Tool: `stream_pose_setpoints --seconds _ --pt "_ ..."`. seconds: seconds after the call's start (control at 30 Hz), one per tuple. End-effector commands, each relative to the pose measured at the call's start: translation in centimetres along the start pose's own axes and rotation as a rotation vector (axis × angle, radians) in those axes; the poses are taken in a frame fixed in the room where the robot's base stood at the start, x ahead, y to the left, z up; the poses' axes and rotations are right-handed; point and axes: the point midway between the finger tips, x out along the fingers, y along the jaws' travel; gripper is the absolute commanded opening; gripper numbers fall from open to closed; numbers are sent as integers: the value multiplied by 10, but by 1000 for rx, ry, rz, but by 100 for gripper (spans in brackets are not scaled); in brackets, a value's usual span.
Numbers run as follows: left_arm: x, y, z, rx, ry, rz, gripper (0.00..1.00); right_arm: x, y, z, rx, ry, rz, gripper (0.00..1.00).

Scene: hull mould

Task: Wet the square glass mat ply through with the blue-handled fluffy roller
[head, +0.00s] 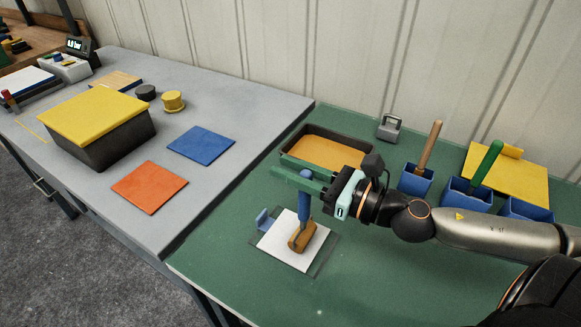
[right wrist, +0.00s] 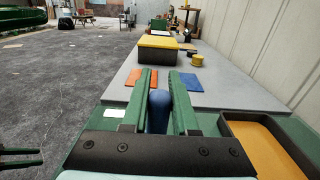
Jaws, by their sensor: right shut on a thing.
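My right gripper (head: 300,181) is shut on the upright blue handle (head: 304,208) of the roller; the handle also shows between the fingers in the right wrist view (right wrist: 159,110). The amber-brown roller head (head: 302,236) is on the square glass mat ply (head: 284,251), at its upper right part. The ply looks white where it is bare; how wet it is I cannot tell. It lies on a clear plate (head: 322,262) with a blue tab (head: 264,220). My left gripper (right wrist: 22,156) shows at the left edge of the right wrist view, its two fingers apart and empty.
A dark tray of amber liquid (head: 290,147) stands behind the ply. Blue holders (head: 415,180) with a wooden and a green handle stand right, near a yellow sheet (head: 520,175). The grey table (head: 230,100) holds orange (head: 149,187) and blue squares (head: 201,145). The green front is clear.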

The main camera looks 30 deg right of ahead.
Motion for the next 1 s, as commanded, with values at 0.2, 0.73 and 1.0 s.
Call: stream_pose_setpoints --seconds 0.2,0.73,1.0 --pt "2 0 3 0 0 0 57 0 0 -4 0 -1 0 0" --pt "1 0 1 0 0 0 57 0 0 -5 2 1 0 0" --pt "-8 1 -9 0 0 0 57 0 0 7 1 1 0 0"
